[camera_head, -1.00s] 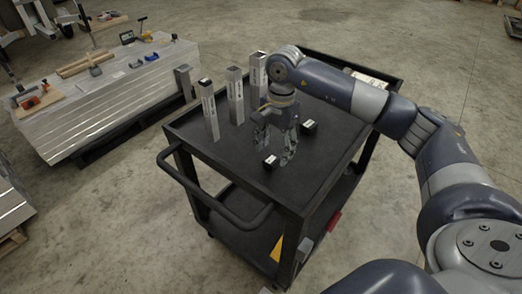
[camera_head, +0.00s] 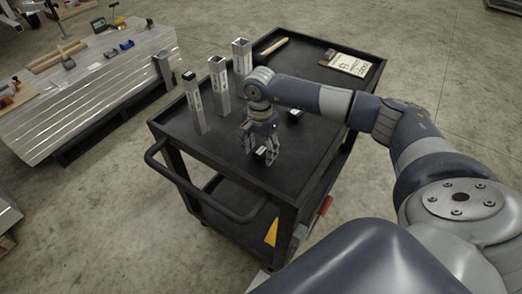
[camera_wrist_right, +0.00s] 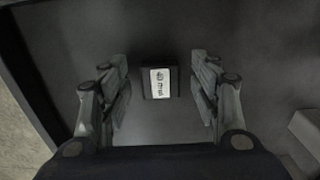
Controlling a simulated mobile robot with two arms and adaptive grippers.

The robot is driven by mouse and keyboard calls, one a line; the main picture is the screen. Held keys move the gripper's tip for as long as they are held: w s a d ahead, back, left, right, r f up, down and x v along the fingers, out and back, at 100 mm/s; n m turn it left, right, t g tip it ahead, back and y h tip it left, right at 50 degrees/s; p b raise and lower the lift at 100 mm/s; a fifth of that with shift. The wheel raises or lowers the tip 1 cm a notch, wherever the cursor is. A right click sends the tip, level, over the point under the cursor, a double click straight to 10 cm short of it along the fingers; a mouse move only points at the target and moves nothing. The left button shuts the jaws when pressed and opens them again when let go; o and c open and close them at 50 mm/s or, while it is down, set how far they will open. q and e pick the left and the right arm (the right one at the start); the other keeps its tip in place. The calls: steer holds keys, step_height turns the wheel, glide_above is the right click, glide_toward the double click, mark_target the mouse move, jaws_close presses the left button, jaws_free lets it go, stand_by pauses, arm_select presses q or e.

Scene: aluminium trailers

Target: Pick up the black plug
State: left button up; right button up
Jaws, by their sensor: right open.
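A black plug (camera_wrist_right: 159,81) with a white printed label lies on the dark cart top. In the right wrist view it sits between the two open fingers of my right gripper (camera_wrist_right: 160,92), with a gap on each side. In the head view the plug (camera_head: 261,151) shows at the fingers of my right gripper (camera_head: 260,157), which points down at the cart top. A second black plug (camera_head: 294,114) lies farther back, partly hidden by my right arm. My left gripper is not in view.
Three upright aluminium tubes (camera_head: 219,86) stand on the left of the black cart (camera_head: 300,159); the left one has a black top. A wooden stick (camera_head: 271,46) and a labelled board (camera_head: 349,64) lie at the back. A bench with aluminium profiles (camera_head: 90,88) stands left.

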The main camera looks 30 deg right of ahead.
steer(key=shift+f, duration=0.65)
steer(key=c, duration=1)
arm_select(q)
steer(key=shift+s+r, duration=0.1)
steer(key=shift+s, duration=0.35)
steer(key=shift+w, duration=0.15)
